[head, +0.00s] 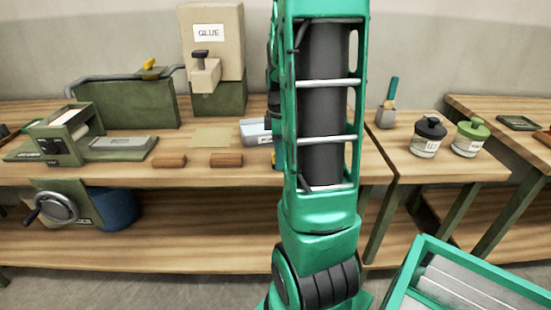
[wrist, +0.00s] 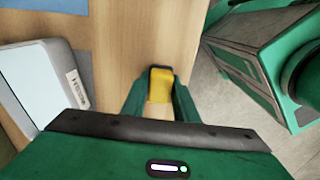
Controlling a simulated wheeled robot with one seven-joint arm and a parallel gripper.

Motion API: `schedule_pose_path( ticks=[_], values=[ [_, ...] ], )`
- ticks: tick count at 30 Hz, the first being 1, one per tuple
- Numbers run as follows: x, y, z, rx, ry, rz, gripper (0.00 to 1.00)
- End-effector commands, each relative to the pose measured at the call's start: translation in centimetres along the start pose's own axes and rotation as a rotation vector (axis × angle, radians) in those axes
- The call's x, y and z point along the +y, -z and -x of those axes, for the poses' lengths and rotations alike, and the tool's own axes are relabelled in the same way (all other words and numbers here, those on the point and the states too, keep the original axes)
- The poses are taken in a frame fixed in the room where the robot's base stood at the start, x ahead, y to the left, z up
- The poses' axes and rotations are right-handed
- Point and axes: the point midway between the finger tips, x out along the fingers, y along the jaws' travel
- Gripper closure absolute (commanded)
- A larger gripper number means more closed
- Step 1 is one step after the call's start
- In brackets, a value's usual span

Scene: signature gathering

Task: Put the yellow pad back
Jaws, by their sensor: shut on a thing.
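The yellow pad (wrist: 160,90) is a small yellow block with a dark end, seen in the wrist view between the fingers of my gripper (wrist: 160,97). My gripper is shut on it, over the wooden tabletop (wrist: 135,30) close to the table's edge. I cannot tell whether the pad touches the wood.
Two brown blocks (head: 226,160) lie near the front edge of the table (head: 120,177). A glue dispenser (head: 212,45) and a green press (head: 68,135) stand behind and left. Two lidded jars (head: 429,137) (head: 470,138) and a brush (head: 387,105) stand on the right table.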

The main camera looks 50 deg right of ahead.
Motion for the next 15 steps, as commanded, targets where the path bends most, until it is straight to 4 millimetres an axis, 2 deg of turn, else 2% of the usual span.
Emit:
schedule_pose_path(
  ticks=[4, 5, 6, 15],
  values=[
    [0.01, -0.03, -0.24, 0.0, 0.0, 0.0, 0.91],
    [0.02, -0.03, -0.2, 0.0, 0.0, 0.0, 0.66],
    [0.02, -0.03, -0.19, 0.0, 0.0, -0.001, 0.57],
    [0.02, -0.06, -0.13, 0.0, 0.0, -0.001, 0.55]
  ],
)
